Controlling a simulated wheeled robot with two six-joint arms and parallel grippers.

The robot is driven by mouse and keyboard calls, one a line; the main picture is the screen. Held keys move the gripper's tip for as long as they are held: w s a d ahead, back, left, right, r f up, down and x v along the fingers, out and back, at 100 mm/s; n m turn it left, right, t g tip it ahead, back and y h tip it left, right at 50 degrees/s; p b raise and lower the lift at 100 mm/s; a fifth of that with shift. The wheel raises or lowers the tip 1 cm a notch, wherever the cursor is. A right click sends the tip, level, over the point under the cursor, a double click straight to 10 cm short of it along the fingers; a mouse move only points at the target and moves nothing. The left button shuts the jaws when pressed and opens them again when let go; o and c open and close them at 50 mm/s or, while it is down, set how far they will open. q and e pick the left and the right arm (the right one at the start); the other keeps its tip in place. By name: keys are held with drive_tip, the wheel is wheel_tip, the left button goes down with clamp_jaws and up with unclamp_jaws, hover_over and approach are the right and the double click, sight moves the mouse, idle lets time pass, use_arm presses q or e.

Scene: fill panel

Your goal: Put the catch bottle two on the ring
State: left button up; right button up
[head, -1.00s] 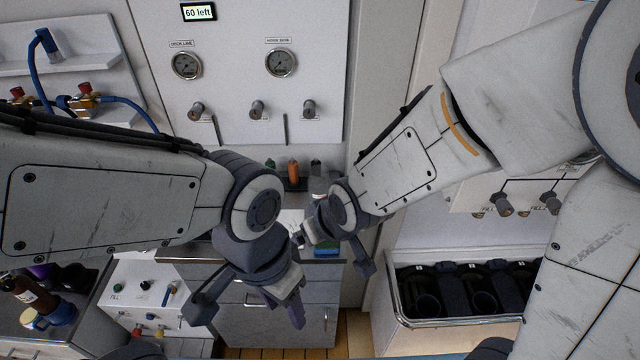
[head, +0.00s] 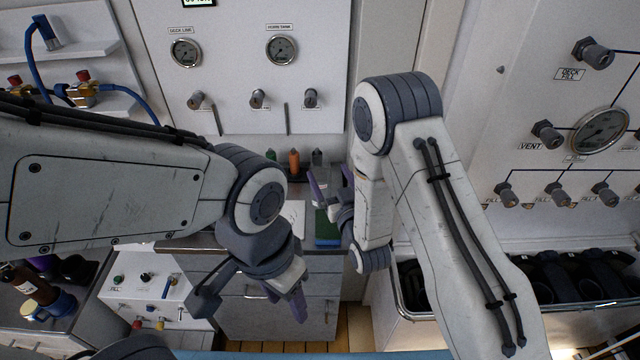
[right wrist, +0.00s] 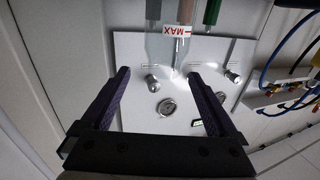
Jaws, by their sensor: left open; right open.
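No ring is identifiable in these frames. A clear, hard-to-see vessel with a red-and-white MAX label (right wrist: 176,31) shows beyond the fingers in the right wrist view; it may be a catch bottle, but I cannot tell if it is number two. My left gripper (head: 286,297) is open and empty, low in front of the grey drawers.
Green, orange and grey upright items (head: 294,160) stand at the counter's back. The wall panel (head: 240,70) carries gauges and knobs. A bin with dark slots (head: 400,318) is at right. A brown bottle (head: 20,284) and a yellow-and-blue item (head: 50,312) sit at left.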

sight(318, 159)
drive_tip(key=x, duration=0.3)
drive_tip(key=shift+r+p, duration=0.1)
drive_tip(key=shift+p, duration=0.3)
drive_tip(key=p+x, duration=0.1)
drive_tip(key=x, duration=0.1)
drive_tip(key=p+x, duration=0.1)
drive_tip(key=x, duration=0.1)
drive_tip(key=shift+w+a+p, duration=0.2)
drive_tip(key=shift+a+p, duration=0.15)
drive_tip(key=shift+a, duration=0.05)
drive_tip(key=shift+w+a+f, duration=0.1)
drive_tip(key=shift+w+f, duration=0.2)
drive_tip(key=shift+w, duration=0.1)
clamp_jaws()
